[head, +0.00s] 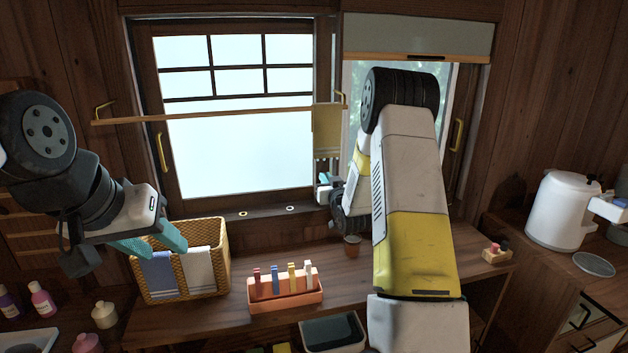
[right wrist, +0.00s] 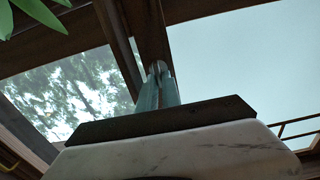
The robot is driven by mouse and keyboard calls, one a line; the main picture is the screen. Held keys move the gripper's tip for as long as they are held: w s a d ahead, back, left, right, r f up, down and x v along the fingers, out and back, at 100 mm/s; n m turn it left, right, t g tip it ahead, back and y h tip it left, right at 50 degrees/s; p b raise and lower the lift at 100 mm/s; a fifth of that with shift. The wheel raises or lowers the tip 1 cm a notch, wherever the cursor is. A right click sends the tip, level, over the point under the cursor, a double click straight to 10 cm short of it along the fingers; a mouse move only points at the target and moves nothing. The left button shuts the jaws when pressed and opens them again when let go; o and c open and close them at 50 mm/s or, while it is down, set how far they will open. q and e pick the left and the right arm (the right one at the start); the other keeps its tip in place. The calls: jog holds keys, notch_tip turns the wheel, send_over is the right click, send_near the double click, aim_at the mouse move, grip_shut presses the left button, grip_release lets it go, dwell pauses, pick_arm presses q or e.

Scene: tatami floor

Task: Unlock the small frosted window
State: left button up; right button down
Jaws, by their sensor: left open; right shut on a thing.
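The frosted window (head: 240,145) has a pale pane in a dark wood frame, with bars across its upper part. A yellow handle (head: 161,152) is on its left side. My right gripper (head: 324,186) is at the frame post between the frosted pane and the clear pane, mostly behind my own arm. In the right wrist view its teal fingers (right wrist: 158,88) are closed together on a small greyish piece (right wrist: 158,66) against the dark post, seemingly the lock; its shape is mostly hidden. My left gripper (head: 152,242) is open and empty, above the wicker basket.
The wicker basket (head: 185,291) holds cloths. An orange rack (head: 286,303) with several coloured pegs and a small brown pot (head: 352,246) stand on the counter. A wooden rod (head: 215,116) with a hanging cloth (head: 327,132) crosses the window. A white kettle (head: 562,212) is at right.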

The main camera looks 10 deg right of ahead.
jog(key=c, duration=1.8)
grip_release()
